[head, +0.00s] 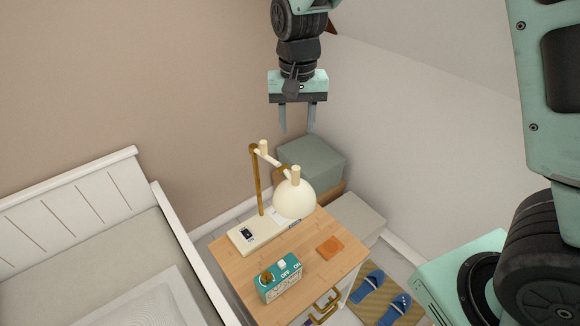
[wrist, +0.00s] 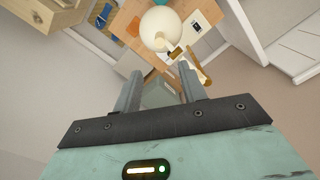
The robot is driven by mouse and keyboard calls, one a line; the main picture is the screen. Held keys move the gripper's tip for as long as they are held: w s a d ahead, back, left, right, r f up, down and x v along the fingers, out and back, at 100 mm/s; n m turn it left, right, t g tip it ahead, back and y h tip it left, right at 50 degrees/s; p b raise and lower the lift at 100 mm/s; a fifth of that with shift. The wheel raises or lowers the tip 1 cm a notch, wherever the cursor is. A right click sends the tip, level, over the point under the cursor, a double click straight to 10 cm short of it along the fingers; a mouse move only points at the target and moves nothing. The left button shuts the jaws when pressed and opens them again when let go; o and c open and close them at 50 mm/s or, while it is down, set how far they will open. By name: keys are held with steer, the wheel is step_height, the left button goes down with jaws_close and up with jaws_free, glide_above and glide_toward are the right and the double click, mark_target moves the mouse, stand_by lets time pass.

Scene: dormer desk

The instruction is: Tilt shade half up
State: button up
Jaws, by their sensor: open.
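A desk lamp with a cream dome shade (head: 295,199) stands on the wooden bedside table (head: 331,262). Its brass post (head: 257,180) rises from a cream base (head: 250,238), and a short arm with cream knobs carries the shade. The shade's opening faces mostly down. In the wrist view the shade (wrist: 160,27) shows from above, beyond the fingertips. My gripper (head: 297,132) is open and empty, pointing down, above and behind the lamp in the head view. It touches nothing. It also shows in the wrist view (wrist: 158,80).
A teal box with ON/OFF markings (head: 281,281) and an orange coaster (head: 330,247) lie on the table. Grey-green boxes (head: 311,158) stand behind it. A white bed (head: 90,240) is at left, blue slippers (head: 369,284) at right. A sloped wall rises close by.

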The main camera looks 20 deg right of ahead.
mark_target(296, 174)
step_height(296, 174, down, 16)
steer(key=p, duration=0.3)
steer(key=shift+p, duration=0.3)
jaws_close()
